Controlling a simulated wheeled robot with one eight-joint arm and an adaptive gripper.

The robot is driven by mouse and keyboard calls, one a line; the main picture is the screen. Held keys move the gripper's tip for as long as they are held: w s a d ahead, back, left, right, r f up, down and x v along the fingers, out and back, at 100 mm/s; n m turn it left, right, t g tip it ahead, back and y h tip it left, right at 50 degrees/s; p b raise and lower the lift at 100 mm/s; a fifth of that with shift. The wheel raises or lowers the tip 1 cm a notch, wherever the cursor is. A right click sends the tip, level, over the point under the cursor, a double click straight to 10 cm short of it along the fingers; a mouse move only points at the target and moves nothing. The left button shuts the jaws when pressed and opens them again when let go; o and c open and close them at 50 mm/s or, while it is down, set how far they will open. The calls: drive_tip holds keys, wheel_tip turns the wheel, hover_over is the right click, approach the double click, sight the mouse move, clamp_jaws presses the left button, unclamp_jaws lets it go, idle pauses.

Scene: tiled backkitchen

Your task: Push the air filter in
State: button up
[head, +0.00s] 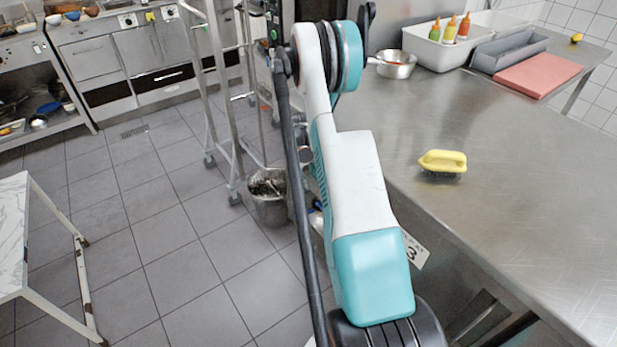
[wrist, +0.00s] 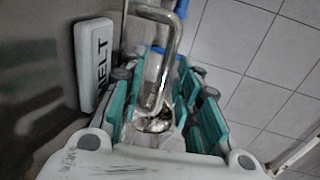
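I cannot make out an air filter in either view. My gripper (wrist: 157,78) shows in the wrist view as two teal fingers with dark joints, spread apart. The gripper is open. A bent metal tube (wrist: 167,65) shows in the gap between the fingers, and I cannot tell whether they touch it. A white block (wrist: 94,62) with dark letters reading about "ELT" is left of the fingers, on a grey metal surface. In the head view my arm hides the gripper and what is in front of it.
A steel worktop (head: 500,190) fills the right, with a yellow brush (head: 442,162), a pan (head: 394,66) and a red board (head: 538,75). A metal bin (head: 268,200) stands by a wheeled rack (head: 228,100). A white table (head: 12,225) is at left. The tiled floor between is clear.

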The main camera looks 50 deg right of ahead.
wheel_tip(320, 180, up, 12)
drive_tip(key=a, duration=0.2)
drive_tip(key=shift+w, duration=0.3)
drive_tip(key=shift+a+f, duration=0.1)
drive_tip(key=shift+f, duration=0.05)
